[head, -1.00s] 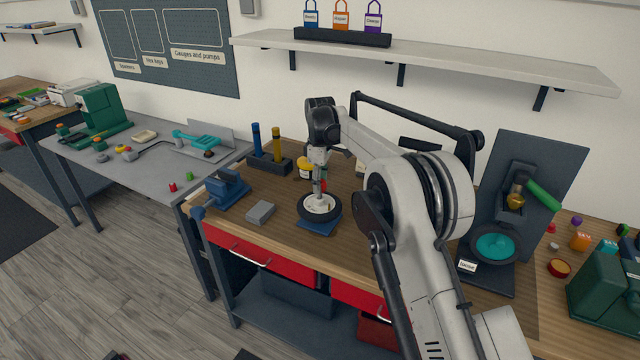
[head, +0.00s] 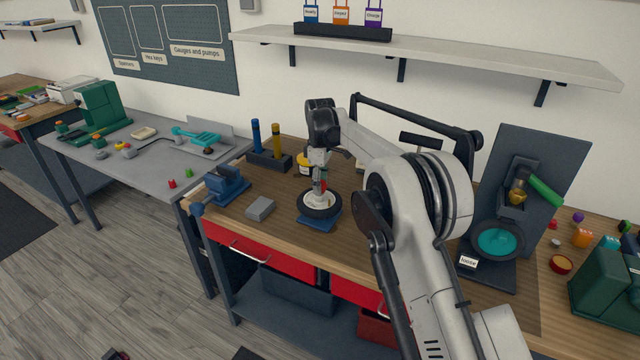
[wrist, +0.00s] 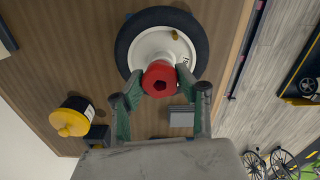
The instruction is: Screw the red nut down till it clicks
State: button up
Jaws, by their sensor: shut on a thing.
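The red nut (wrist: 159,79) sits between my gripper's two fingers in the wrist view, over the white hub of a wheel. The wheel (wrist: 117,39) has a black tyre; in the head view the wheel (head: 320,211) lies flat on a blue base (head: 318,224) on the wooden bench. My gripper (wrist: 159,82) is shut on the nut, with a green finger on either side. In the head view my gripper (head: 320,190) points down over the wheel's middle. The nut's underside and its thread are hidden.
A grey block (head: 260,208) and a blue vise (head: 226,187) stand left of the wheel. A yellow-and-black container (wrist: 72,117) is close by. A holder with blue and yellow tools (head: 270,160) is behind. The bench front right of the wheel is clear.

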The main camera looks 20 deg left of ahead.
jog(key=shift+f, duration=0.3)
jog(key=o, duration=1.1)
jog(key=shift+c, duration=0.2)
notch_tip(320, 180, up, 12)
